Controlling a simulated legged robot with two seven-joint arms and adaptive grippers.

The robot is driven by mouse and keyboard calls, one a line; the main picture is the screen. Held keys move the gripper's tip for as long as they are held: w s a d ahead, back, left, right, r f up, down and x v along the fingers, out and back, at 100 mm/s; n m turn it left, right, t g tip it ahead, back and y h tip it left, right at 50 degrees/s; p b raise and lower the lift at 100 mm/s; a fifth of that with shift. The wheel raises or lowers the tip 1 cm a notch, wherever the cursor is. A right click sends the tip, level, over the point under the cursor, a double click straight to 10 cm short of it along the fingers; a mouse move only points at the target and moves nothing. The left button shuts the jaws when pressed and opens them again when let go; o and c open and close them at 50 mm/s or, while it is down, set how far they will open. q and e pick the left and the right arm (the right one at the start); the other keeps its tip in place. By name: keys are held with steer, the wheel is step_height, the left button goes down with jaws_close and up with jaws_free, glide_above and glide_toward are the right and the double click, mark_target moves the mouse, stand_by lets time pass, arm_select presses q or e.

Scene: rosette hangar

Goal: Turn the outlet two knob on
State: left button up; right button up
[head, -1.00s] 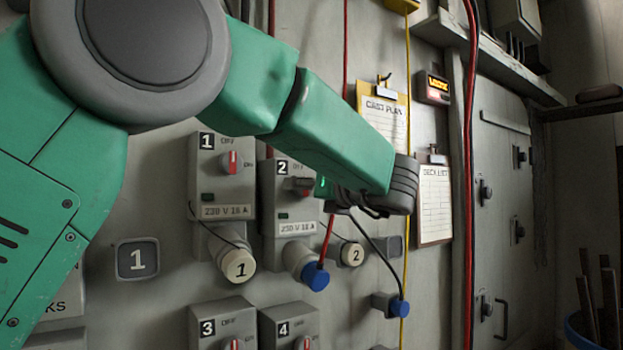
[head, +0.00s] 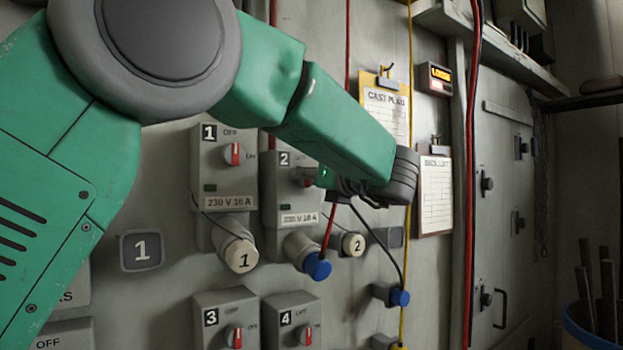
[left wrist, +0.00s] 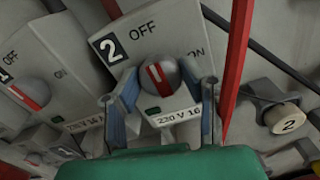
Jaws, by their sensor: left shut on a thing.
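The outlet two box (head: 270,205), grey with a "2" label and a "230 V 16 A" plate, is on the wall at the centre of the head view. It also shows in the left wrist view (left wrist: 180,30). Its round grey knob (left wrist: 158,76) has a red and white bar lying roughly along the box's upright, toward OFF; ON is to the right. My left gripper (left wrist: 165,88) has its two fingers on either side of the knob, shut on it. In the head view the gripper (head: 307,177) partly hides the knob. My right gripper is not in view.
Outlet one (head: 222,165) is close on the left, with outlets three (head: 223,310) and four (head: 290,310) below. A blue plug (head: 317,266) with a red cable hangs below outlet two. Clipboards (head: 435,195) and cables are on the right.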

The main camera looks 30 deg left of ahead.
arm_select(q)
steer(key=shift+a+f+m, duration=0.15)
steer(key=shift+f+m, duration=0.1)
steer(key=shift+m, duration=0.05)
steer(key=m+b, duration=0.2)
steer(key=shift+f+m, duration=0.15)
steer(key=shift+m, duration=0.15)
steer(key=m, duration=0.3)
steer(key=shift+w+m, duration=0.1)
steer(key=shift+m, duration=0.3)
steer(key=m, duration=0.2)
steer(key=shift+m, duration=0.3)
steer(key=m+p, duration=0.1)
steer(key=m, duration=0.3)
steer(key=shift+m+p, duration=0.3)
steer(key=shift+m, duration=1.8)
steer(key=shift+r, duration=0.25)
